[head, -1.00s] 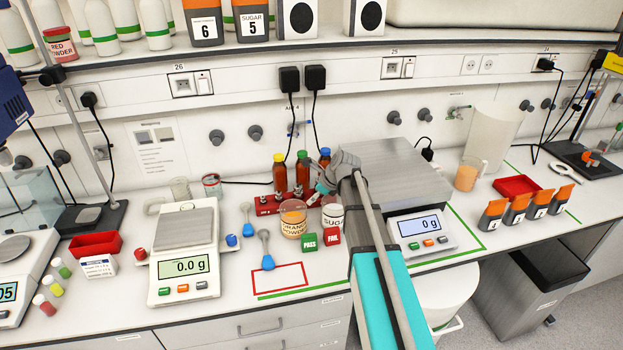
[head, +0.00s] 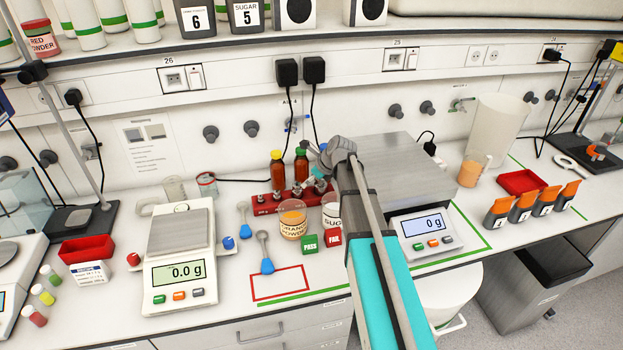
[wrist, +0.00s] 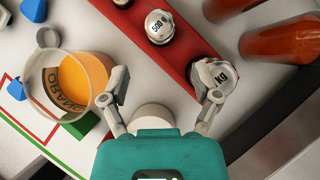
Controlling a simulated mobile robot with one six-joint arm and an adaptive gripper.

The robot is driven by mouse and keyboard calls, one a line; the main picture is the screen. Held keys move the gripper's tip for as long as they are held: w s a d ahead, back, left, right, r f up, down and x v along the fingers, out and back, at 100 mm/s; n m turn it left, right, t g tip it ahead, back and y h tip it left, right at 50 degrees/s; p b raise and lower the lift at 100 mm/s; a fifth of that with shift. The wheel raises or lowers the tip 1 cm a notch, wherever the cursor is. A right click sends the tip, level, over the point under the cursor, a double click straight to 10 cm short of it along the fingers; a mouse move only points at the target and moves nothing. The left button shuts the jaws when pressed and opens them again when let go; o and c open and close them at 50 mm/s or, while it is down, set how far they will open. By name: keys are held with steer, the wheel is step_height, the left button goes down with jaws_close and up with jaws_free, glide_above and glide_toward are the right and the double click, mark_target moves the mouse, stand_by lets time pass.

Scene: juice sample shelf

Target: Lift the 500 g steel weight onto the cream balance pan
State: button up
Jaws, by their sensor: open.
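The 500 g steel weight (wrist: 160,27) stands in a red rack (wrist: 139,24), its label readable in the wrist view. The rack (head: 262,210) also shows in the head view, behind the orange powder jar. My gripper (wrist: 162,97) is open and empty, its fingers spread apart. The 500 g weight lies beyond the fingertips. A larger kg weight (wrist: 221,76) is close to the right fingertip; I cannot tell whether they touch. The cream balance (head: 160,297) is at the left in the head view, with its grey pan (head: 180,232) empty and 0.0 g displayed.
The orange powder jar (head: 293,221) is beside the left finger in the wrist view (wrist: 83,82). Brown bottles (head: 277,172) stand behind the rack. A sugar jar (head: 330,212), PASS block (head: 310,244) and blue scoop (head: 266,258) are nearby. A grey scale (head: 426,237) is at right.

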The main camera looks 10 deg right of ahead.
mark_target(297, 184)
steer(key=shift+b+x, duration=1.1)
steer(key=shift+x, duration=0.15)
steer(key=b+x, duration=0.5)
steer(key=x, duration=0.1)
steer(key=shift+f, duration=0.15)
jaws_close()
steer(key=shift+r+p, duration=1.65)
steer(key=shift+r, duration=0.1)
stand_by(1.2)
